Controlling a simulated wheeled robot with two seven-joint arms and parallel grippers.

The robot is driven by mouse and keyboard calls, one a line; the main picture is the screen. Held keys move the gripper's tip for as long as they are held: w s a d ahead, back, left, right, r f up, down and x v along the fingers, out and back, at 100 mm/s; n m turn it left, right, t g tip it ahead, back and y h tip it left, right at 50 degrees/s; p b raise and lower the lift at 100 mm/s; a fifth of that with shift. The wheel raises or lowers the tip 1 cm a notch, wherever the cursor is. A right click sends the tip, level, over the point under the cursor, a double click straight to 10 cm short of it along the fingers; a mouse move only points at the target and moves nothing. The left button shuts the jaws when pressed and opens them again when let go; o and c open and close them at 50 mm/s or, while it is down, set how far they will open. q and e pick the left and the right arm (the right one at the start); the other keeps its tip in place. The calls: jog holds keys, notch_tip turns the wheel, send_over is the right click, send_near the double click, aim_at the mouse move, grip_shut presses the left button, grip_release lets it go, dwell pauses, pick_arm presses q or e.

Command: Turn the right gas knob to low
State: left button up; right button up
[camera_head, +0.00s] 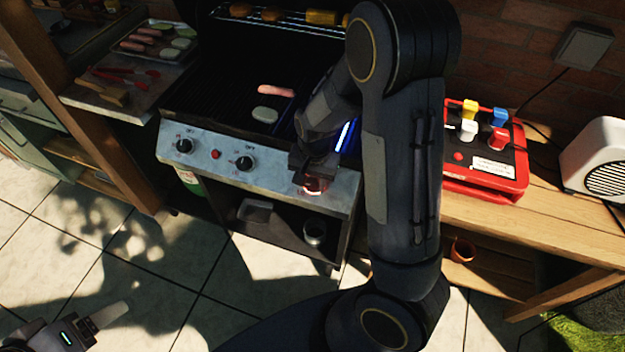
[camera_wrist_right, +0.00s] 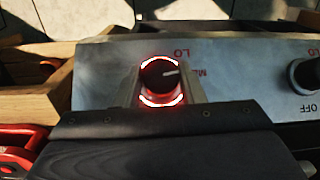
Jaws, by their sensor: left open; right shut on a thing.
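The grill's front panel (camera_head: 270,178) carries a row of black knobs. The right gas knob (camera_wrist_right: 160,78) has a lit red ring and sits between the two fingers of my right gripper (camera_wrist_right: 160,90), which is shut on it. Its white pointer line points right in the wrist view, towards a partly hidden label starting with M; the "LO" mark lies above that. In the head view my right gripper (camera_head: 315,178) covers most of this knob. My left gripper (camera_head: 85,325) is open and empty at the lower left, over the floor.
The left knob (camera_head: 184,146), a red button (camera_head: 215,154) and the middle knob (camera_head: 245,163) are along the panel. A sausage (camera_head: 276,91) and a pale green slice (camera_head: 265,115) lie on the grill. A red box (camera_head: 490,160) stands on the wooden table at right.

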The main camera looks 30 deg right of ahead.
jog(key=shift+c, duration=0.5)
jog(key=shift+r+n+p, duration=0.1)
jog(key=shift+n+p, duration=0.3)
jog(key=shift+p, duration=0.1)
jog(key=shift+w+n+g+h+p, duration=0.1)
jog(key=shift+n+g+h+p, duration=0.5)
jog(key=shift+n+g+p, duration=0.1)
jog(key=shift+w+a+n+g+h, duration=0.15)
jog(key=shift+n+g+h, duration=0.25)
jog(key=shift+n+h, duration=0.25)
jog(key=shift+n+g+h+p, duration=0.3)
jog(key=shift+n+h, duration=0.15)
jog(key=shift+n, duration=0.2)
jog(key=o, duration=1)
